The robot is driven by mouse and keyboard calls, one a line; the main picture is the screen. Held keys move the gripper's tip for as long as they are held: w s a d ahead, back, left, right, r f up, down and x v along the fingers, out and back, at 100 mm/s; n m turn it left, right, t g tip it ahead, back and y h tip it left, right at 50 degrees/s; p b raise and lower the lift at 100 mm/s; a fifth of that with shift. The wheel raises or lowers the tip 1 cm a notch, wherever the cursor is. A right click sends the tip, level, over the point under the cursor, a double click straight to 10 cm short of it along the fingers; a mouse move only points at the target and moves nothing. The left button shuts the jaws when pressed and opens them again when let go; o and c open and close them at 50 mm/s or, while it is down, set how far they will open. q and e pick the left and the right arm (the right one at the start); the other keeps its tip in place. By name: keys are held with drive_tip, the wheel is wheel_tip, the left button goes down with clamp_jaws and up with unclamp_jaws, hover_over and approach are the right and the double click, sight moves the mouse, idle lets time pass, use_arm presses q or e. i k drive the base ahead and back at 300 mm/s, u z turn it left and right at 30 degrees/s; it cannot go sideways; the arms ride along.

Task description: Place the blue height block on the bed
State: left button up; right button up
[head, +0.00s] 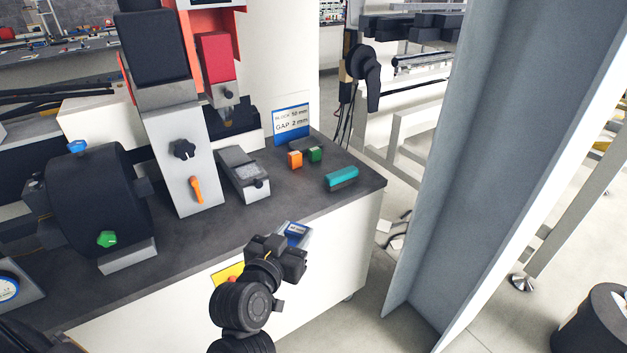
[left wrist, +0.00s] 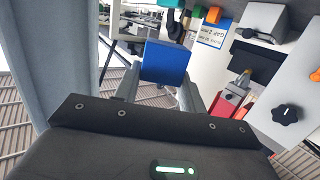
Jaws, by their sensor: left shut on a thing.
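The blue height block (head: 297,231) is in my left gripper (head: 287,246), above the front edge of the dark bench top. In the left wrist view the blue block (left wrist: 166,62) sits between the two grey fingers (left wrist: 161,88), which are shut on it. What looks like the bed (head: 246,138) is the dark base under the red ram (head: 215,57) of the press; it is partly hidden by the grey column. The block is well apart from it, nearer the bench front. My right gripper is not in view.
An orange block (head: 295,159), a green block (head: 315,154) and a teal piece (head: 342,177) lie on the bench. A sign (head: 291,122) reads block 50 mm, gap 2 mm. A grey box (head: 243,174) stands by the press. A large grey post (head: 500,150) rises at right.

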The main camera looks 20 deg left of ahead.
sight(339, 159)
drive_tip(key=k, duration=1.1)
drive_tip(key=z, duration=0.75)
drive_tip(key=i, duration=1.95)
drive_tip(key=u, duration=0.75)
